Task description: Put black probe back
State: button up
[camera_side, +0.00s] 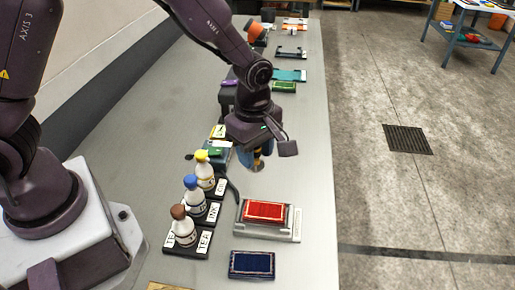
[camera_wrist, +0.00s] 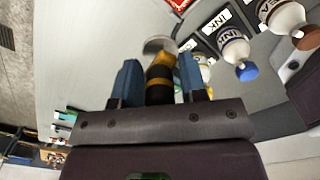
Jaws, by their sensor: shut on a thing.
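My gripper (camera_wrist: 160,75) is shut on a black handle with yellow bands, which I take for the black probe (camera_wrist: 160,82). The probe stands between the two blue fingers, and a grey rounded end shows beyond them. In the side view my gripper (camera_side: 258,160) points down above the bench, beyond the red pad, and mostly hides the probe. A gap to the bench seems to show, but the height is hard to tell. No empty holder for the probe can be made out for certain.
Bottles with brown (camera_side: 184,228), blue (camera_side: 194,197) and yellow (camera_side: 204,172) caps stand on labelled black bases, left of the gripper. A red pad (camera_side: 264,211) lies on a grey device (camera_side: 285,232). A dark blue pad (camera_side: 252,264) lies nearer. A teal tray (camera_side: 292,75) lies farther back.

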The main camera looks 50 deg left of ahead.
jog(key=a+r, duration=0.1)
jog(key=a, duration=0.7)
jog(key=shift+m, duration=0.8)
jog(key=w+f, duration=0.3)
jog(key=w, duration=0.1)
jog(key=w+f, duration=0.3)
jog(key=w, duration=0.1)
jog(key=w+f, duration=0.3)
jog(key=w, duration=0.1)
jog(key=shift+w+a+f, duration=0.1)
jog(key=shift+w+a, duration=0.1)
jog(key=shift+a, duration=0.1)
jog(key=shift+w+f, duration=0.2)
jog(key=shift+f, duration=0.05)
jog(key=shift+w+f, duration=0.1)
jog(key=shift+f, duration=1.5)
jog(key=o, duration=0.9)
jog(key=shift+f, duration=0.15)
